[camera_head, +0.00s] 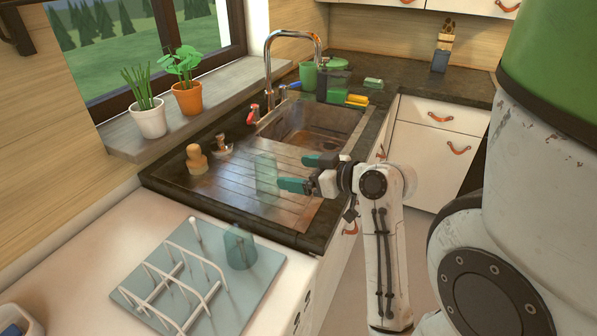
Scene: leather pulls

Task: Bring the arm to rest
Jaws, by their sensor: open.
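My gripper (306,173) is at the end of my white arm (376,215), which rises from the lower right of the view. Its two teal fingers are apart and point left, over the right part of the draining board (222,185). A clear glass (266,174) stands upright on the draining board, just left of the fingertips. The fingers look apart from the glass, and nothing shows between them.
A drying rack (185,285) with an upturned glass (239,248) on a peg sits on the near counter. The sink (315,128) and tall tap (269,65) lie behind. A wooden-handled brush (196,159) stands left. The floor right of the counter is clear.

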